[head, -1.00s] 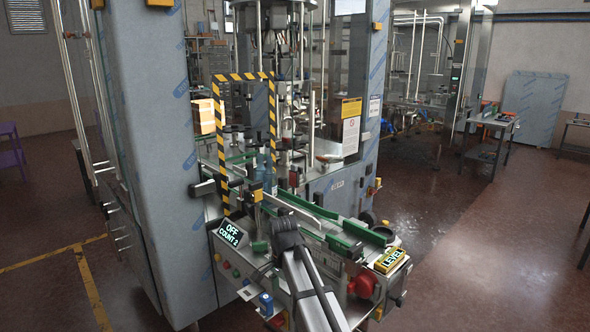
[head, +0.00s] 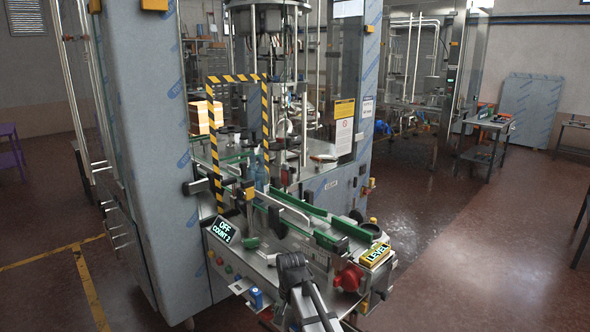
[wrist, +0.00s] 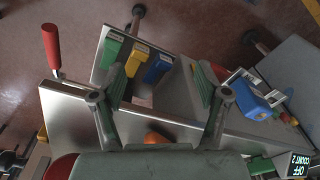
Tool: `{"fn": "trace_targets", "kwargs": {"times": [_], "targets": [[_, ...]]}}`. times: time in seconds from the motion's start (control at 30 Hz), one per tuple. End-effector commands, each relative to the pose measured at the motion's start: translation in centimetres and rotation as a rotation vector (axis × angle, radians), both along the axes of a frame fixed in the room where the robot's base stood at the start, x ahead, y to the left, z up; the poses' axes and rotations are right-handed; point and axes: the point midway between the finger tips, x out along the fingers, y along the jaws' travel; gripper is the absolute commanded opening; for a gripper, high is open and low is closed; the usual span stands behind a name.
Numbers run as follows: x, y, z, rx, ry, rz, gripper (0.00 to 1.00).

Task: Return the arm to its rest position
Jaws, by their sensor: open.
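My arm (head: 296,278) rises from the bottom edge of the head view, in front of the filling machine's near end. My gripper (wrist: 160,84) shows in the wrist view with its two grey fingers spread wide and nothing between them. In the head view its fingers cannot be made out. Below it in the wrist view lies a metal tray or ledge (wrist: 150,108) with a green block (wrist: 112,50), a yellow-topped block (wrist: 136,60) and a blue block (wrist: 157,68). An orange rounded part (wrist: 155,138) shows near the gripper's base.
The machine's conveyor has green guide rails (head: 300,205). A blue bottle (head: 261,177) stands by the striped frame (head: 213,130). A display (head: 222,229) reads OFF, COUNT 2. A yellow LEVEL box (head: 375,254) and red knob (head: 348,278) are at right. A red handle (wrist: 51,48) sticks up. Open floor lies right.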

Motion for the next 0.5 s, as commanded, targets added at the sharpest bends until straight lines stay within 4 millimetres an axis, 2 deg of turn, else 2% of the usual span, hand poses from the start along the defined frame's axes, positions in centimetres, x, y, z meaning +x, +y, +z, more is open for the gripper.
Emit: {"fn": "trace_targets", "kwargs": {"times": [0.03,0.2,0.37,0.5], "targets": [[-1.2,-0.9,-2.2,-0.007,0.012,0.030,0.74],[-4.8,-3.6,-9.4,-0.025,0.060,0.146,0.74],[-9.1,-6.3,-15.8,-0.036,0.117,0.234,0.74],[-13.4,-8.7,-20.8,-0.038,0.176,0.293,0.74]]}}
